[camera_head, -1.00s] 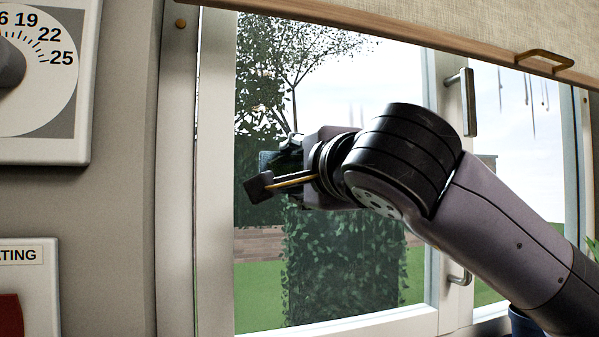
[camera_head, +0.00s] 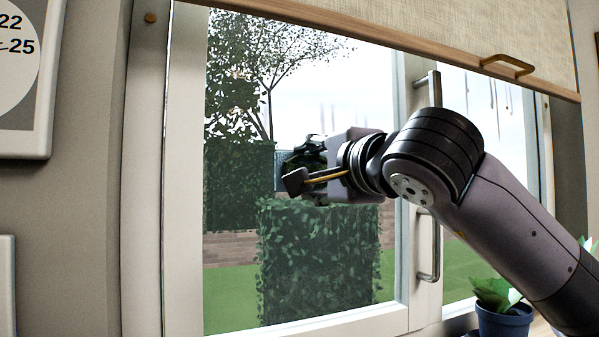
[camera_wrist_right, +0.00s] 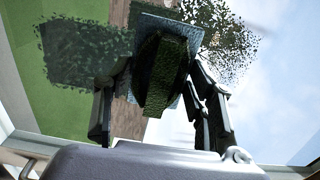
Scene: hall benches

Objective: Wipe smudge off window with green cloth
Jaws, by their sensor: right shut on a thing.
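The window (camera_head: 230,297) fills the middle of the head view, with a white frame. My right gripper (camera_head: 292,168) is in front of its left pane, seen from the side. In the right wrist view, the gripper (camera_wrist_right: 160,105) is shut on a dark green folded piece, the green cloth (camera_wrist_right: 163,75), between its fingers. In the head view the cloth is hard to make out against the hedge. I cannot tell whether it touches the glass. Faint vertical streaks (camera_head: 328,116) show on the left pane above the gripper; I cannot tell whether they are the smudge. My left gripper is out of view.
A rolled blind (camera_head: 400,22) with a brass handle (camera_head: 508,65) hangs across the top. Metal window handles (camera_head: 428,245) stand out beside the left pane. A potted plant (camera_head: 503,318) stands at lower right. A dial panel (camera_head: 20,85) is on the left wall.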

